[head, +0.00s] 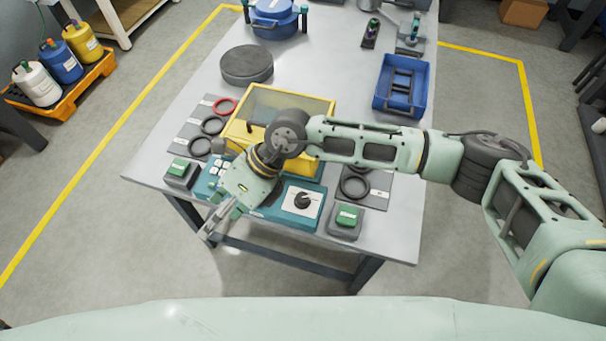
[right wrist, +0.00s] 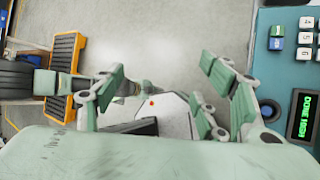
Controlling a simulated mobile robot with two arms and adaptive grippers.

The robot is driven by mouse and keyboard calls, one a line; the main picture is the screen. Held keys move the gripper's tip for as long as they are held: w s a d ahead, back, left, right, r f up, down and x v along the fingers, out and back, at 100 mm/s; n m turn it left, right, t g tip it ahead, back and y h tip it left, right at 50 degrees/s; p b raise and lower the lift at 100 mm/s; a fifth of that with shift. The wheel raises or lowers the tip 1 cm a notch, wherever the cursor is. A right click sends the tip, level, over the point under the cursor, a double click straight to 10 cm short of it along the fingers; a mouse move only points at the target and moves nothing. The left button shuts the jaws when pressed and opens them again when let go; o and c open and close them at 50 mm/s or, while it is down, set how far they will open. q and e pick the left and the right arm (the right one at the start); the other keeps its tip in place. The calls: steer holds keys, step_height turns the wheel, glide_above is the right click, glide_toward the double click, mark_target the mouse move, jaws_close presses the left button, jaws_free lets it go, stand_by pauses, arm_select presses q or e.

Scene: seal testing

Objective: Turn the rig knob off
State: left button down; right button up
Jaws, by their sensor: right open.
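The rig knob (head: 302,201) is a black dial on a white plate at the right part of the teal control panel (head: 270,208), near the table's front edge. Its setting is too small to read. My right gripper (head: 222,226) reaches over the panel's left part and points down past the front edge, left of the knob and apart from it. In the right wrist view its fingers (right wrist: 160,78) are spread and empty, with floor between them. My left gripper is not in view.
A yellow clear-topped box (head: 313,107) stands behind the panel. Green-topped grey blocks flank it, left (head: 179,170) and right (head: 346,217). Seal rings lie on grey mats on both sides. A dark disc (head: 246,64) and a blue tray (head: 418,92) stand farther back.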

steer(key=w+d+f+n+t+h, duration=0.1)
steer(key=w+d+f+h, duration=0.15)
steer(key=d, duration=0.25)
steer(key=w+d+f+t+h, duration=0.1)
steer(key=w+d+f+h, duration=0.1)
steer(key=w+d, duration=0.25)
steer(key=t+h, duration=0.2)
steer(key=h, duration=0.1)
glide_toward(302, 197)
steer(key=shift+w, duration=0.2)
steer(key=shift+s+a+f+b, duration=0.1)
steer(key=shift+f+b, duration=0.25)
steer(key=shift+f, duration=0.45)
step_height(302, 197, down, 6)
steer(key=b, duration=0.4)
steer(key=shift+f+b, duration=0.75)
steer(key=shift+b, duration=0.15)
steer(key=m, duration=0.7)
steer(key=shift+m, duration=0.4)
